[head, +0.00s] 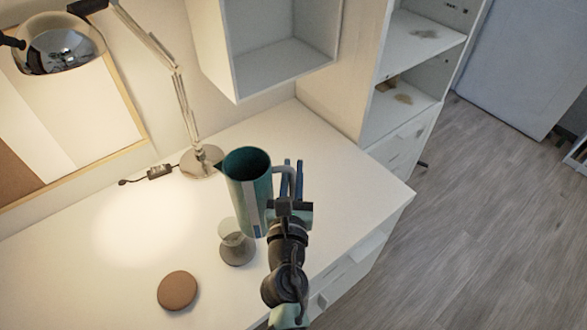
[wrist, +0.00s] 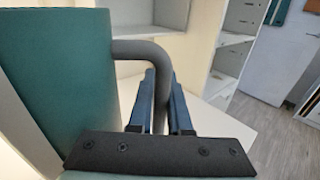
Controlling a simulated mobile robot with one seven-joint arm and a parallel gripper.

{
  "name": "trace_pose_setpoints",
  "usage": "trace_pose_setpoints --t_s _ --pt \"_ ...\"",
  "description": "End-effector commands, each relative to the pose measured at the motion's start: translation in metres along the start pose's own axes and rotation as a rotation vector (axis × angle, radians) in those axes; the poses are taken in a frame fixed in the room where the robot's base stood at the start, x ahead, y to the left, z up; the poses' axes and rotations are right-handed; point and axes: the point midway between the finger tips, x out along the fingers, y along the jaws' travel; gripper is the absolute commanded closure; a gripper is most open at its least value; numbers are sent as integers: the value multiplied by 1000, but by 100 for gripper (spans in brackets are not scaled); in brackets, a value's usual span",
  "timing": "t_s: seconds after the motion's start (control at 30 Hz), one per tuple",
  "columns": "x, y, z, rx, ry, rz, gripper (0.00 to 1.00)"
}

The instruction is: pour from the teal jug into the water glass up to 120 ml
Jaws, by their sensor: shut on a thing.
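The teal jug (head: 261,192) is held up over the desk, near upright with a slight lean, its open top showing in the head view. My gripper (head: 292,172) is shut on its grey handle at the right side. In the wrist view the blue fingers stand on both sides of the handle (wrist: 162,90), and the jug body (wrist: 65,75) fills the left. The water glass (head: 237,246) stands on the desk just below and left of the jug's lower end, which partly overlaps it. Its contents and level cannot be made out. No stream shows.
A round brown coaster (head: 178,290) lies left of and nearer than the glass. A desk lamp's base (head: 201,161) stands behind the jug. A white wall shelf (head: 270,65) is above the desk's back. The desk's left part is clear.

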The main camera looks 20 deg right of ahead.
Motion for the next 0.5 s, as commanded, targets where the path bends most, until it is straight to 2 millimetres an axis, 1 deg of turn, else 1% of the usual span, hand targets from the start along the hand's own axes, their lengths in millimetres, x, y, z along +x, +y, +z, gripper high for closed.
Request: trace_pose_setpoints --t_s 0.07,0.17,0.3,0.5 --pt "0 1 3 3 -3 2 100" --pt "0 -1 -3 -27 -9 0 100" --pt "1 -6 -12 -118 -26 0 100" --pt "2 -11 -19 -234 -49 1 100"
